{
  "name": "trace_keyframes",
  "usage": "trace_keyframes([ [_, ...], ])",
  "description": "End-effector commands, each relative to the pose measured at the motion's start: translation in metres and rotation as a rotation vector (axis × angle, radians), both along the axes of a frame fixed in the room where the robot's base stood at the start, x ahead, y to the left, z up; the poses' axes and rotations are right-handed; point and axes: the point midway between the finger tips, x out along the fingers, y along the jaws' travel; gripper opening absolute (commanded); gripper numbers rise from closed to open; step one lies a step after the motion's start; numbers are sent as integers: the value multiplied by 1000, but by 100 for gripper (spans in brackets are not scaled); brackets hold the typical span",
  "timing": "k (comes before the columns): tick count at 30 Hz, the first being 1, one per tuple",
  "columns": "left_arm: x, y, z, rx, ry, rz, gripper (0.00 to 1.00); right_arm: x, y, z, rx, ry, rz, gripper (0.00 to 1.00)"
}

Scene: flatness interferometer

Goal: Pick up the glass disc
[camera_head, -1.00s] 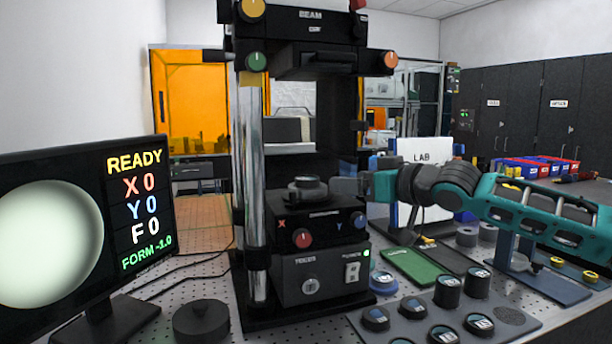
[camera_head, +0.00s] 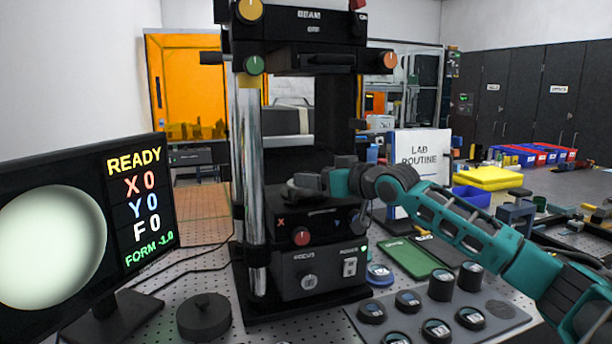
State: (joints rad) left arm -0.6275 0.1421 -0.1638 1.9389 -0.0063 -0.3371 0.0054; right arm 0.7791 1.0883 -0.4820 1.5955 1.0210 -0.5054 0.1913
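A dark round piece (camera_head: 298,192) sits on the stage of the interferometer (camera_head: 318,228). I cannot tell whether it is the glass disc or a holder with the disc on it. My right gripper (camera_head: 308,182) reaches in from the right at stage height and covers the right part of the round piece. Its fingers are small and dark against the dark instrument, so I cannot tell whether they are open, shut or touching it. My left gripper is not in view.
A grey tray (camera_head: 496,327) with several dark round pieces lies at the front right. A green mat (camera_head: 418,258) lies behind it. A monitor (camera_head: 88,232) stands at the left, with a black round knob-topped piece (camera_head: 204,317) beside it. The instrument's posts flank the stage.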

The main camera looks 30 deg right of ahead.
Motion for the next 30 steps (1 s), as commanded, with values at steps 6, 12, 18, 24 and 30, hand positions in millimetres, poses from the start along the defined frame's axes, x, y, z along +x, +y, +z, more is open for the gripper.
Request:
trace_keyframes([
  [6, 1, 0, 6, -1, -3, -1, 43, 21, 3, -2, 1, -1, 0, 72],
  [12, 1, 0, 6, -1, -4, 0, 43, 22, 4, -3, -1, -1, 0, 72],
  [18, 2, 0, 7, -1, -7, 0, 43, 22, 3, -3, 0, -1, 0, 59],
  [24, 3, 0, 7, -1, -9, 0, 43, 22, 3, -3, 0, -1, 0, 40],
  [30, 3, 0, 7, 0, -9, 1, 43, 21, 3, -3, -1, -2, 0, 22],
])
